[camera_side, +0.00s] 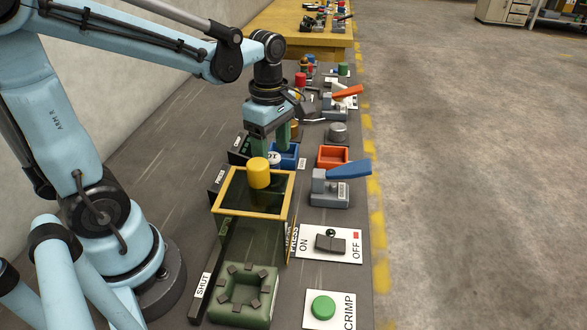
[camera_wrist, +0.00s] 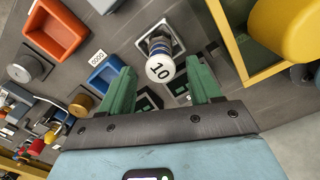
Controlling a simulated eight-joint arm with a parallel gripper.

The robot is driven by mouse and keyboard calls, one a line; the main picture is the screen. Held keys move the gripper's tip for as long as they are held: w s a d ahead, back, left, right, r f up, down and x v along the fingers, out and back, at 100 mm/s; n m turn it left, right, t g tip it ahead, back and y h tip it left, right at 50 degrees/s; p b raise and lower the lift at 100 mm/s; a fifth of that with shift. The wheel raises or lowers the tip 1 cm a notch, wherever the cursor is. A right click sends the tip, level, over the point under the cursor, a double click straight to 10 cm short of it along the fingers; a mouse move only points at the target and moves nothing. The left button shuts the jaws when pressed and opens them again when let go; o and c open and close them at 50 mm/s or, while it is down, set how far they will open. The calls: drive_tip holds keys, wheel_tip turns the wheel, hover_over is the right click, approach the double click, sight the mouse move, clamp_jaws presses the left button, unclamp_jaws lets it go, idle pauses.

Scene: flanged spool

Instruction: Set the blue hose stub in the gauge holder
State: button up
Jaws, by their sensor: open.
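A short round stub with blue and white bands and a white end marked 10 (camera_wrist: 160,62) shows between the fingers in the wrist view; I take it for the blue hose stub. Its white end also shows in the side view (camera_side: 274,159). It appears to stand at a pale square mount (camera_wrist: 150,30). My gripper (camera_wrist: 162,78) is open, with its green fingers either side of the stub and gaps between. In the side view my gripper (camera_side: 273,141) points down behind the yellow-framed box. I cannot tell which fixture is the gauge holder.
The yellow-framed box (camera_side: 225,205) with a yellow cylinder (camera_side: 259,173) stands close in front. A green blocky fixture (camera_side: 245,292), a blue-handled lever (camera_side: 342,172), an ON/OFF switch (camera_side: 331,242), an orange tray (camera_side: 333,156) and a blue tray (camera_wrist: 104,74) are nearby.

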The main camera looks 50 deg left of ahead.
wheel_tip(320, 180, up, 7)
drive_tip(key=shift+r, duration=0.15)
idle(1.0)
drive_tip(key=shift+f, duration=6.4)
drive_tip(key=shift+r, duration=0.15)
wheel_tip(320, 180, up, 19)
